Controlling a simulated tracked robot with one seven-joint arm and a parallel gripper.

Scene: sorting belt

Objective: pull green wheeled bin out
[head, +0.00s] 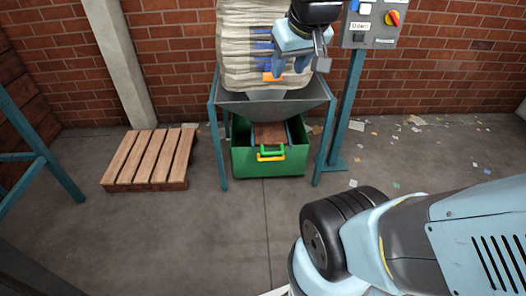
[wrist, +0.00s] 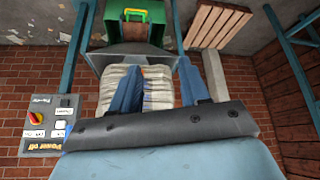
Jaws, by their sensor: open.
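The green wheeled bin (head: 240,162) stands on the floor between the legs of a grey hopper frame (head: 262,106). Its front faces me, with a green and yellow handle (head: 271,157). Something brown lies in or over its middle. Its wheels are not visible. In the wrist view the bin (wrist: 153,30) is at the top edge and partly cut off, with its handle (wrist: 134,14) showing. My gripper (head: 289,66) is open and empty, high above the bin in front of the pale ribbed bag; its fingers (wrist: 160,85) are spread wide in the wrist view.
The pale ribbed bag (head: 236,50) hangs over the hopper. A control box (head: 372,22) on a blue post stands right of it. A wooden pallet (head: 150,160) lies left of the bin. Paper scraps litter the floor at right. The floor before the bin is clear.

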